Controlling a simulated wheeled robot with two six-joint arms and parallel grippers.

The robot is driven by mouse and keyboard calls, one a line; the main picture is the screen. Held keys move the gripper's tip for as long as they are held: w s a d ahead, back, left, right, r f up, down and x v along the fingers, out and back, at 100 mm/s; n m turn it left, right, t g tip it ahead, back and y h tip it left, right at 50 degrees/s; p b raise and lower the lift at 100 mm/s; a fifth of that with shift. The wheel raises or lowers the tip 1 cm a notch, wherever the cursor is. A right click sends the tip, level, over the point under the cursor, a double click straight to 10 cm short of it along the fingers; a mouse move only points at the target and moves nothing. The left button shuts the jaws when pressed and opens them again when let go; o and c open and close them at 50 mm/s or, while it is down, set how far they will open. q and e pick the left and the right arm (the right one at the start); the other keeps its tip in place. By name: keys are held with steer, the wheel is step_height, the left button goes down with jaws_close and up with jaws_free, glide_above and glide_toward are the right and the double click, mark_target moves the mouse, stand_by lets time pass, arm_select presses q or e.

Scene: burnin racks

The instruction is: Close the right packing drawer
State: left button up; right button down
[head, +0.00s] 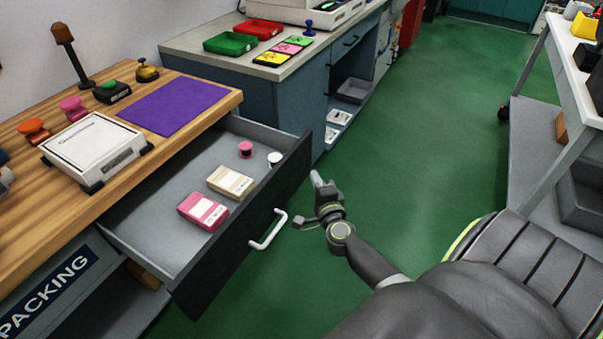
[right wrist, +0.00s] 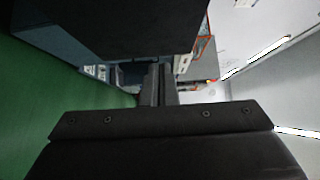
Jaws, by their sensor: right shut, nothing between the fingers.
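The packing drawer (head: 165,229) stands pulled out from the wooden bench in the head view. Its dark front (head: 240,236) carries a white bar handle (head: 268,231). Inside lie a pink box, a beige box, a pink spool and a white spool. My right gripper (head: 314,178) is shut and empty, to the right of the drawer front near its far end. I cannot tell whether it touches the front. In the right wrist view the shut fingers (right wrist: 158,84) point toward a dark panel (right wrist: 120,25) at the top. My left gripper is not in view.
The wooden bench (head: 180,140) holds a purple mat, a white scale and several stamps. A grey bench (head: 265,70) with red and green trays stands behind. A white table (head: 570,80) stands at the right. Green floor (head: 420,150) between them is clear.

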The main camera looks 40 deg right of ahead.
mark_target(298, 163)
steer(key=w, duration=0.3)
steer(key=shift+w+a, duration=0.35)
steer(key=shift+w, duration=0.05)
steer(key=shift+w+a, duration=0.2)
steer(key=shift+w, duration=0.25)
